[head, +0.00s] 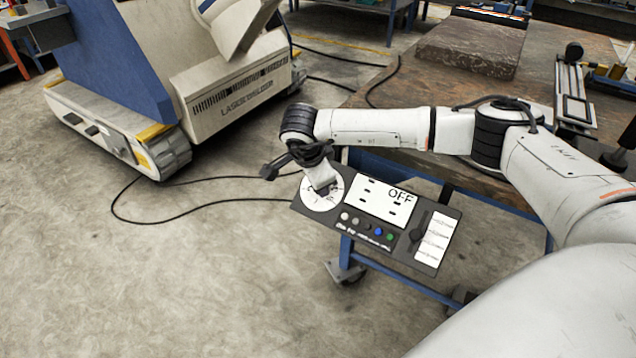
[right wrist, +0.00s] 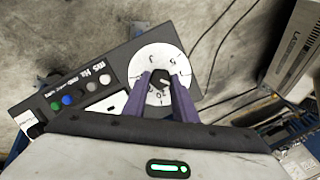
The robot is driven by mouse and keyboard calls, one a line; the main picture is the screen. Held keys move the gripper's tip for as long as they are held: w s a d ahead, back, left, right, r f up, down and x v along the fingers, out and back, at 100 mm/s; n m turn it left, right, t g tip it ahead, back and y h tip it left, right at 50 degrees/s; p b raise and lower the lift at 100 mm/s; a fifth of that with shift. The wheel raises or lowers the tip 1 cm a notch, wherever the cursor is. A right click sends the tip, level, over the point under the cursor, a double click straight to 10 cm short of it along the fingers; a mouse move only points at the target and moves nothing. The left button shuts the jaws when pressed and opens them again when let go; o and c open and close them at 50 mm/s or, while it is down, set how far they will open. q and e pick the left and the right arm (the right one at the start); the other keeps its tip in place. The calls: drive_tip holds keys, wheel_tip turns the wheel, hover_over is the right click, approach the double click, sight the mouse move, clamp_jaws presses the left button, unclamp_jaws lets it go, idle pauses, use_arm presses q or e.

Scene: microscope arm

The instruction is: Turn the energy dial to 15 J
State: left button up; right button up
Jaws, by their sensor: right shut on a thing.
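The control panel (head: 428,215) is a dark box with a white round energy dial (head: 312,199) at its left end. Its display (head: 373,197) reads OFF. My right gripper (head: 324,187) comes down over the dial. In the right wrist view, the dial face (right wrist: 162,56) shows a dark central knob (right wrist: 160,79), and my right gripper's two purple fingers (right wrist: 162,83) are shut on its sides. The fingers hide part of the scale, and the marks are too small to read the setting surely. My left gripper is not in view.
The panel has a row of small coloured buttons (head: 367,228) and white labels (head: 435,237). It sits beside the brown workbench (head: 420,88) with blue legs. A large white and blue laser welder (head: 235,97) stands behind left. Black cables (head: 190,206) lie on the floor.

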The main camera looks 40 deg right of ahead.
drive_tip(key=m+b, duration=0.1)
drive_tip(key=m, duration=0.2)
drive_tip(key=shift+s+f+t, duration=0.1)
drive_tip(key=shift+f+t, duration=0.05)
drive_tip(key=shift+t, duration=0.15)
drive_tip(key=shift+m+b, duration=0.3)
drive_tip(key=shift+b, duration=0.05)
drive_tip(key=o, duration=1)
drive_tip(key=shift+o, duration=0.2)
drive_tip(key=p+v, duration=0.1)
drive_tip(key=v, duration=0.9)
drive_tip(key=shift+s+a+r, duration=0.15)
drive_tip(key=shift+r, duration=0.05)
